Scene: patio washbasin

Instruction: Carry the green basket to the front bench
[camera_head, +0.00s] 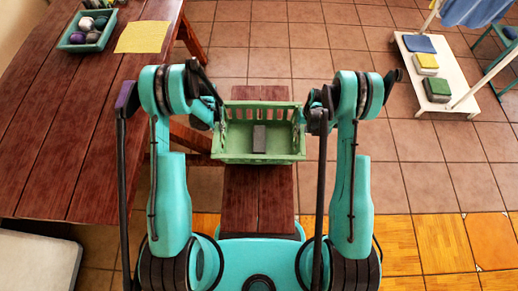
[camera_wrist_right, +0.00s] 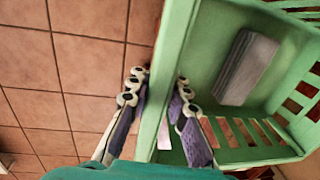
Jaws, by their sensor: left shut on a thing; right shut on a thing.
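The green basket (camera_head: 285,143) is an open crate with slotted walls, in the middle of the head view. A grey block (camera_head: 259,137) lies inside it; the block also shows in the right wrist view (camera_wrist_right: 245,67). My left gripper (camera_head: 217,116) is at the basket's left side, shut on it, its fingers mostly hidden. My right gripper (camera_head: 308,116) is at the right side; in the right wrist view its fingers (camera_wrist_right: 158,95) straddle the basket's wall. A dark red wooden bench (camera_head: 258,198) shows below the basket. I cannot tell whether the basket touches it.
A dark red table (camera_head: 75,130) fills the left, with a tray of balls (camera_head: 88,32) and a yellow cloth (camera_head: 145,37). A low white rack (camera_head: 420,62) with several coloured boxes stands far right. Tiled floor between is clear.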

